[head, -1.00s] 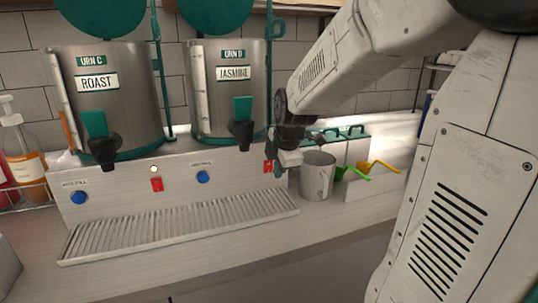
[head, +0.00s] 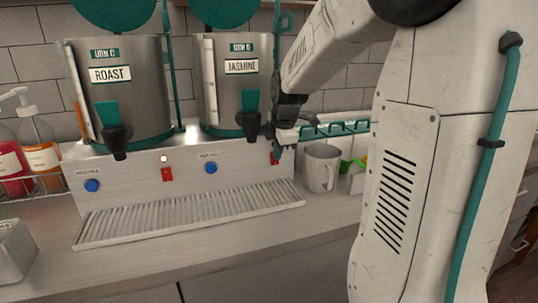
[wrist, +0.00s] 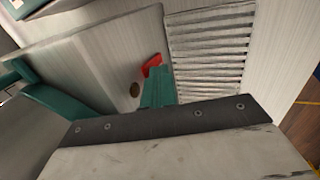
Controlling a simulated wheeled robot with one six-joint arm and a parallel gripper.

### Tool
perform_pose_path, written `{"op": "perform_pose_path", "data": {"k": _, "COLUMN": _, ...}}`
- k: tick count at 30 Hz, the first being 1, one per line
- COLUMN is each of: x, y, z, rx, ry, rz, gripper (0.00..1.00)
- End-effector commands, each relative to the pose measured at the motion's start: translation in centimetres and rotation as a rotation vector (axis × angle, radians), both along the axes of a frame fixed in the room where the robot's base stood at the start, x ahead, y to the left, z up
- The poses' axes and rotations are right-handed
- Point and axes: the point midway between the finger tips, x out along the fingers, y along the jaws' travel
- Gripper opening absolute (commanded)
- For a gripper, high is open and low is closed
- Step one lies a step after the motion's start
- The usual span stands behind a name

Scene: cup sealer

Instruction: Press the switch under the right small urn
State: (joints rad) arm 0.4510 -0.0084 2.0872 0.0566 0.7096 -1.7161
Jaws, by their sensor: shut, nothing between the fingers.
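The right small urn (head: 228,95) is a steel urn labelled JASMINE, with a teal tap handle (head: 250,101). It stands on a pale base panel. Below its right side is a red switch (head: 274,158), partly covered by my gripper in the head view. The switch also shows in the wrist view (wrist: 152,65), just beyond my fingertips. My gripper (head: 284,150) is shut and empty, close to the panel at the switch. In the wrist view its teal fingers (wrist: 158,88) lie very near the switch; I cannot tell whether they touch it.
The ROAST urn (head: 120,95) stands to the left, with another red switch (head: 167,174) and a lit lamp (head: 164,158) below it. Blue buttons (head: 211,168) sit on the panel. A slatted drip tray (head: 190,212) lies in front. A metal pitcher (head: 320,168) stands right of my gripper.

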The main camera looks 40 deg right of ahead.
Motion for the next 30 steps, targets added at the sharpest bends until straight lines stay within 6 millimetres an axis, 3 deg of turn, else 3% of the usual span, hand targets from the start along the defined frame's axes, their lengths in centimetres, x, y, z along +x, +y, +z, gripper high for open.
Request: {"op": "perform_pose_path", "data": {"k": 30, "x": -0.1, "y": 0.3, "z": 1.6, "rx": -0.001, "ry": -0.003, "rz": 0.003, "gripper": 0.0}}
